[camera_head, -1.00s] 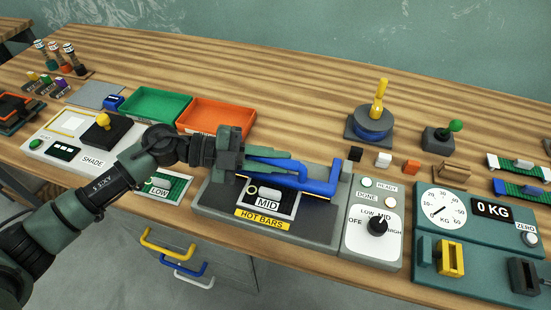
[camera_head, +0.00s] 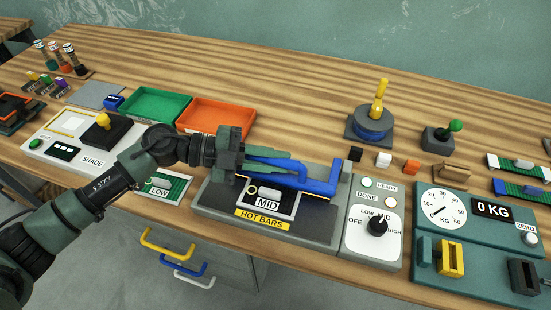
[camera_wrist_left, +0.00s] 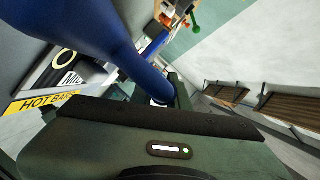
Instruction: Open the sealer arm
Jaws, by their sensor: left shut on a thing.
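The blue sealer arm (camera_head: 318,186) lies low over the grey HOT BARS sealer (camera_head: 215,195), above its bed and MID label (camera_head: 268,204). Its right end meets the sealer's raised right side. My left gripper (camera_head: 292,168) reaches in from the left and is shut on the blue arm's bar. Its fingers hide part of the bar. In the left wrist view the blue arm (camera_wrist_left: 100,35) runs large and close across the upper left, down to the dark gripper edge. The fingertips are hard to make out there. My right gripper is not in view.
Right of the sealer stands a panel with a black dial (camera_head: 377,226), then a teal scale (camera_head: 450,232). Small blocks and a blue base with a yellow handle (camera_head: 379,92) stand behind. Green (camera_head: 150,104) and orange (camera_head: 215,116) trays lie behind my left arm. The table's back middle is clear.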

